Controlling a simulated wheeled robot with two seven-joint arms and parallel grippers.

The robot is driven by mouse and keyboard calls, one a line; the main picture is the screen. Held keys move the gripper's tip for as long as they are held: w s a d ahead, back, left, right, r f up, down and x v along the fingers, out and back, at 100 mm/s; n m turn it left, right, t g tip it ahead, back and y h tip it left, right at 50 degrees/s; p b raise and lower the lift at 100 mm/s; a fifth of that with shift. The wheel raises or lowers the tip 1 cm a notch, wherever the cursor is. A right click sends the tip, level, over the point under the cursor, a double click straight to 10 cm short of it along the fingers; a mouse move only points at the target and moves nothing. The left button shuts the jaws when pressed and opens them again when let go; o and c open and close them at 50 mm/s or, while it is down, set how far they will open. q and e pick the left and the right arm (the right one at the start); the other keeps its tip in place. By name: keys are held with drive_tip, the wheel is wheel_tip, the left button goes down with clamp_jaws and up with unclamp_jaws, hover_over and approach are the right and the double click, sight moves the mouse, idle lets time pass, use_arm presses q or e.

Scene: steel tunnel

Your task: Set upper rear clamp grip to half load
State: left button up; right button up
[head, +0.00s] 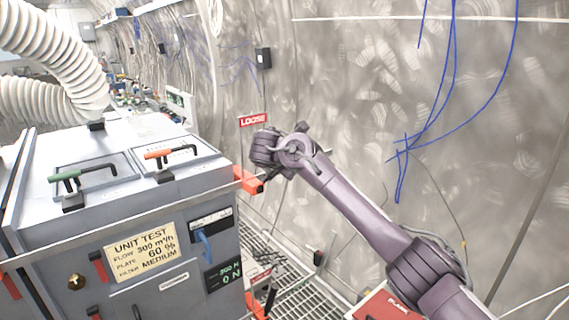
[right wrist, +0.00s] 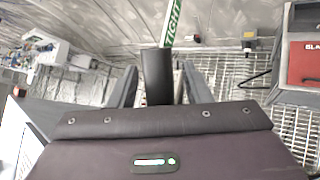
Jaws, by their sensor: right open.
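The grey test unit (head: 190,197) stands at the left of the head view. A red-orange clamp part (head: 248,181) juts from its upper right edge, below a red LOOSE sign (head: 253,120). My right arm reaches in from the lower right, its hand just above that part; its fingers cannot be made out there. In the right wrist view my right gripper (right wrist: 160,76) is open, with a dark upright bar (right wrist: 157,62) between its fingers and gaps on both sides. A green and white TIGHT strip (right wrist: 172,22) shows beyond the bar. My left gripper is out of view.
A green-digit display (head: 224,273) on the unit seems to read 0 N. A lower red clamp part (head: 256,305) sits near the floor grating (head: 310,277). A red case (head: 385,306) is at bottom right. The tunnel wall (head: 350,110) with blue cables stands behind my arm.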

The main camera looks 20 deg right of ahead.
drive_tip(key=shift+s+a+r, duration=0.1)
drive_tip(key=shift+s+a, duration=0.15)
drive_tip(key=b+v, duration=0.2)
drive_tip(key=v, duration=0.5)
drive_tip(key=shift+b, duration=0.4)
drive_tip(key=shift+r, duration=0.1)
drive_tip(key=shift+s, duration=0.1)
